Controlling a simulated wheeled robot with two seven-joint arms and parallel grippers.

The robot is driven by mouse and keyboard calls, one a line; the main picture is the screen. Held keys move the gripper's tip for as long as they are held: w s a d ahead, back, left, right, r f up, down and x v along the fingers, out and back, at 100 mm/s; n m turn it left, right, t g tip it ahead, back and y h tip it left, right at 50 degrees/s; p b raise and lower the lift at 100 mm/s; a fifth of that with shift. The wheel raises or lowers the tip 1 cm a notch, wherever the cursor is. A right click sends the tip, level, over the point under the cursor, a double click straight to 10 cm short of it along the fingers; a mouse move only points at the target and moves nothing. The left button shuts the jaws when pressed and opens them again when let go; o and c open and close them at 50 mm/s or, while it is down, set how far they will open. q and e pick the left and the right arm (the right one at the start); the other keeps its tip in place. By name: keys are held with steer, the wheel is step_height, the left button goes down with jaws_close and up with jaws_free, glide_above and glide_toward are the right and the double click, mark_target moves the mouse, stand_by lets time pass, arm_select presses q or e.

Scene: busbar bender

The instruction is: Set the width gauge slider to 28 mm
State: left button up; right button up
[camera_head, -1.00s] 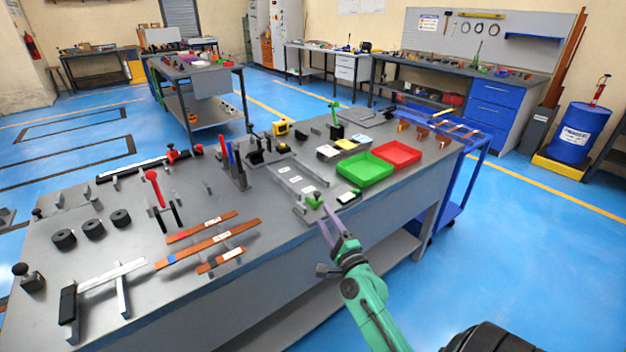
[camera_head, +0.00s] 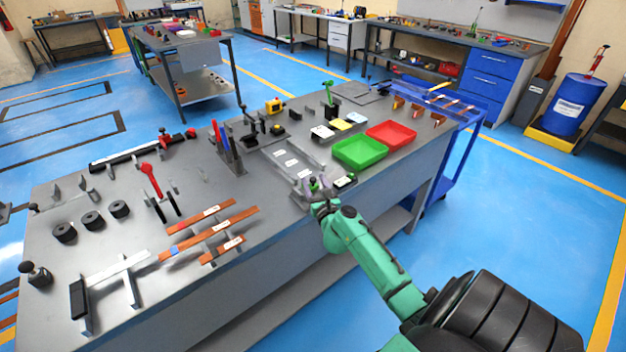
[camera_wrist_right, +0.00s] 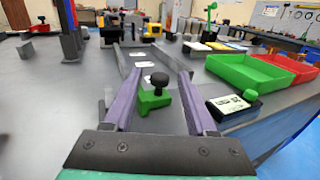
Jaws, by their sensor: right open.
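The width gauge lies near the front edge of the bench, a grey plate (camera_head: 283,157) with white labels. Its green slider (camera_wrist_right: 152,99) with a black knob (camera_wrist_right: 159,80) shows in the right wrist view. The slider also shows small in the head view (camera_head: 314,184), partly hidden by the gripper. My right gripper (camera_wrist_right: 149,82) is open, with its purple fingers on either side of the green slider and apart from it. In the head view the right gripper (camera_head: 311,187) is over the near end of the gauge. My left gripper is not in view.
A green tray (camera_head: 360,153) and a red tray (camera_head: 391,134) stand right of the gauge. A small black-and-white device with a green knob (camera_wrist_right: 235,103) sits close to the right finger. Copper bars (camera_head: 215,228) lie on stands to the left.

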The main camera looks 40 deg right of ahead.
steer(key=shift+x, duration=0.8)
jaws_close()
steer(key=shift+r+p, duration=0.2)
steer(key=shift+p, duration=0.2)
steer(key=shift+f, duration=0.15)
jaws_free()
steer(key=shift+d, duration=0.1)
steer(key=shift+s, duration=0.1)
steer(key=v, duration=1.4)
steer(key=shift+s, duration=0.25)
